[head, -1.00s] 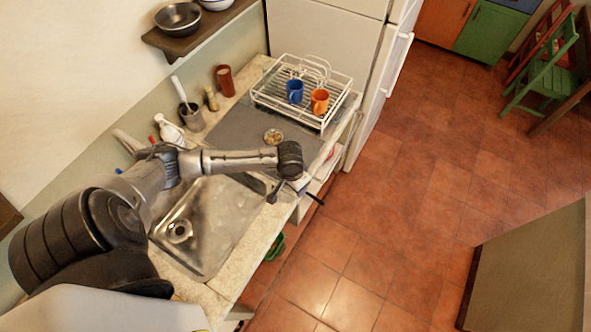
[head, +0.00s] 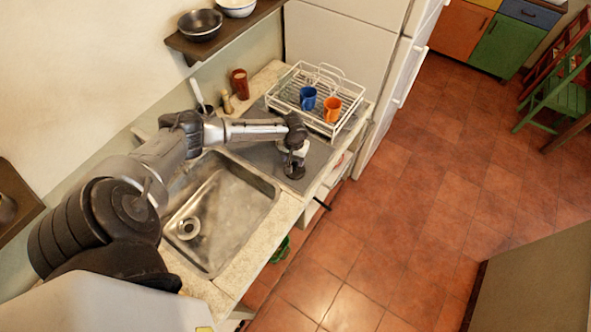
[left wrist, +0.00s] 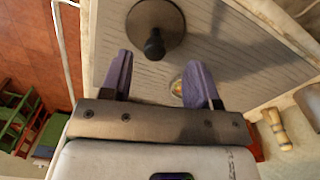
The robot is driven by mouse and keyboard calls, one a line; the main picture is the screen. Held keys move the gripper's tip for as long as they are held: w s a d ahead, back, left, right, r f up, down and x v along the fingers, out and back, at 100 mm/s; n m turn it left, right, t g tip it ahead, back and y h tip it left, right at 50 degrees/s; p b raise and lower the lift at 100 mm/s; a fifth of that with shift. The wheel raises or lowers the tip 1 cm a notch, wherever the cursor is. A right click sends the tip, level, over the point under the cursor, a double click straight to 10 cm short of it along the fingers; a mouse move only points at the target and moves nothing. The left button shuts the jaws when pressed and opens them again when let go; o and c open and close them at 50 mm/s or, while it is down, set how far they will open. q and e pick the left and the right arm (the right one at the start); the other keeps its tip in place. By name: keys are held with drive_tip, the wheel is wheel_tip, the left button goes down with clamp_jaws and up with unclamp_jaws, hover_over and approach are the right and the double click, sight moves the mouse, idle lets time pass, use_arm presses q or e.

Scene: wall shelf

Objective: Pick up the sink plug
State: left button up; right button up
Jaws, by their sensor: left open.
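The sink plug (left wrist: 156,28) shows in the left wrist view as a round grey-brown disc with a dark knob. It lies on the grey ribbed draining surface (left wrist: 240,45), just beyond my fingertips. My left gripper (left wrist: 155,62) is open, its two purple fingers apart with nothing between them; the plug's knob is slightly ahead of the gap. In the head view my left gripper (head: 294,166) hangs over the grey surface near the counter's front edge. There I cannot tell the plug apart from the dark gripper. My right gripper is not in view.
The metal sink (head: 220,215) lies left of the gripper. A white dish rack (head: 290,90) with a blue mug (head: 308,98) and orange mug (head: 331,110) stands behind. A small round object (left wrist: 178,88) lies partly hidden by a finger. A wooden mill (left wrist: 279,130) stands near the wall.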

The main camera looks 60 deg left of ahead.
sight(295, 164)
use_arm(q)
drive_tip(key=shift+w+d+f, duration=0.1)
drive_tip(key=shift+w+f, duration=0.05)
drive_tip(key=shift+f, duration=1)
drive_tip(key=shift+w+d+f, duration=0.1)
drive_tip(key=shift+f, duration=1.7)
drive_tip(key=shift+c, duration=0.5)
drive_tip(key=c, duration=0.9)
